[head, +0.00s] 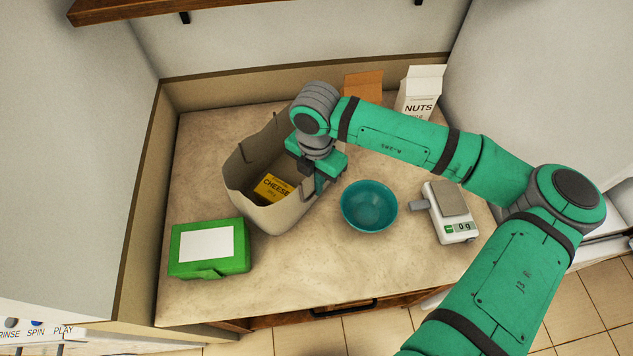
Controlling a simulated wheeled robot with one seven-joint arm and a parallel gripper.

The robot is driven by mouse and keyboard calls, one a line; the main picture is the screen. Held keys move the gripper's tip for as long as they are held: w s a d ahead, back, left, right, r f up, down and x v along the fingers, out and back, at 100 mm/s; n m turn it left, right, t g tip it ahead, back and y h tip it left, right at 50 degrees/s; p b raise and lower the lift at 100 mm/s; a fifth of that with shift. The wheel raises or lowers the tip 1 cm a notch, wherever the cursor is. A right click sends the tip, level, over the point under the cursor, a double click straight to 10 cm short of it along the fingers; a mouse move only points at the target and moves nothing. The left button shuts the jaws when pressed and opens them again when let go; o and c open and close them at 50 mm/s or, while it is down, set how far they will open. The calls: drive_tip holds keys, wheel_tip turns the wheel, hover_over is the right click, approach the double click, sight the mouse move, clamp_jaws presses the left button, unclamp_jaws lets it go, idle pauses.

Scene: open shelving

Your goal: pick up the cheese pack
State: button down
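The cheese pack (273,187) is yellow with dark lettering. It lies inside an open beige bag-like container (262,217) on the counter, toward the container's front. My gripper (312,180) reaches down over the right side of the container, just right of the cheese pack. I cannot tell whether the gripper touches the pack.
A teal bowl (369,206) stands close to the right of the container. A kitchen scale (452,212) is farther right. A green box (209,248) sits at front left. A nuts carton (418,92) and an orange-brown box (363,86) stand behind. A wooden shelf (150,8) hangs above.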

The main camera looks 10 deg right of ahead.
drive_tip(key=shift+a, duration=0.1)
drive_tip(key=c, duration=2)
unclamp_jaws()
drive_tip(key=shift+f, duration=0.1)
